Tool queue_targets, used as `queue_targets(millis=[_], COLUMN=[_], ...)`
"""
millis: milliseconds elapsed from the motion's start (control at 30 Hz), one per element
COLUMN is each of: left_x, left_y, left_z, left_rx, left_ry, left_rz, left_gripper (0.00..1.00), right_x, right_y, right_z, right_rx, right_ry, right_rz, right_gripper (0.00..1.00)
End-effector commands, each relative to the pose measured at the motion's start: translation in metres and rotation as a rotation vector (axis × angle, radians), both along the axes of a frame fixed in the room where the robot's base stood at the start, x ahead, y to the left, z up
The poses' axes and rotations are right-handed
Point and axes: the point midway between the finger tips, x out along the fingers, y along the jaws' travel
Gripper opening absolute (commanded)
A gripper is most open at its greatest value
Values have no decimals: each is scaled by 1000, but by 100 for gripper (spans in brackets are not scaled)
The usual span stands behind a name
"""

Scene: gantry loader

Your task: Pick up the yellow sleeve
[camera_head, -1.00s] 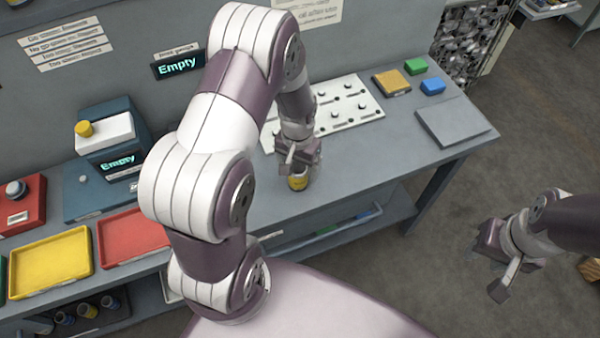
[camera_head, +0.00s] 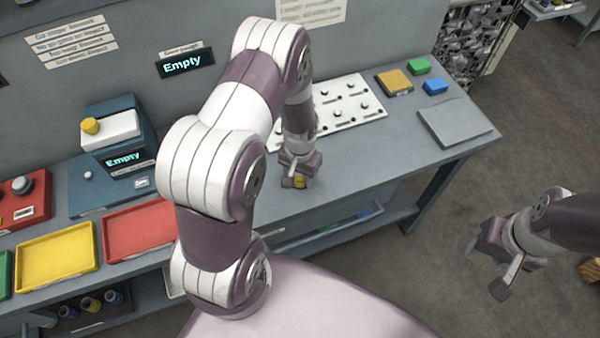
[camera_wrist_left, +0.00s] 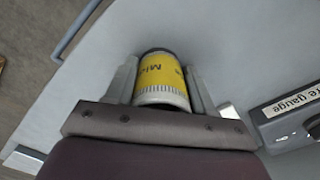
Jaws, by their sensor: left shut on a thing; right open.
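The yellow sleeve (camera_wrist_left: 162,78) is a short cylinder with a yellow label, dark lettering and a pale graduated band at one end. My left gripper (camera_head: 297,180) is shut on it at the worktable's front edge area. In the left wrist view the sleeve sits between the two fingers (camera_wrist_left: 163,88). My right gripper (camera_head: 507,270) is open and empty, out over the floor at the right.
A white plate with pegs (camera_head: 350,103) lies behind my left gripper. Yellow (camera_head: 93,240) and red (camera_head: 112,248) trays stand left, near a blue device reading "Empty" (camera_head: 72,192). A grey flat panel (camera_head: 425,115) lies at the table's right end. The tabletop right of my left gripper is clear.

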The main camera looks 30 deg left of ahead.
Motion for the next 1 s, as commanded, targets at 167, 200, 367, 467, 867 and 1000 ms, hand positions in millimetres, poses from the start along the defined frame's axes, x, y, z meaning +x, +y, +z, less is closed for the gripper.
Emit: queue_targets(millis=[167,200,367,467,867,1000], left_x=[2,2,1,0,-2,-3], left_y=[0,0,-14,-37,-112,-117], left_z=[15,21,46,60,106,110], left_rx=[1,1,1,0,0,0], left_ry=[-5,-6,-5,-5,-3,-2], left_rz=[0,0,-6,-7,-2,0], left_gripper=[8,8,8,8,8,8], right_x=[0,0,0,0,0,0], right_y=[0,0,0,0,0,0], right_z=[-4,-5,-12,-16,-28,-28], right_rx=[0,0,0,0,0,0], right_ry=[0,0,0,0,0,0], right_rz=[0,0,0,0,0,0], right_gripper=[43,43,43,43,43,43])
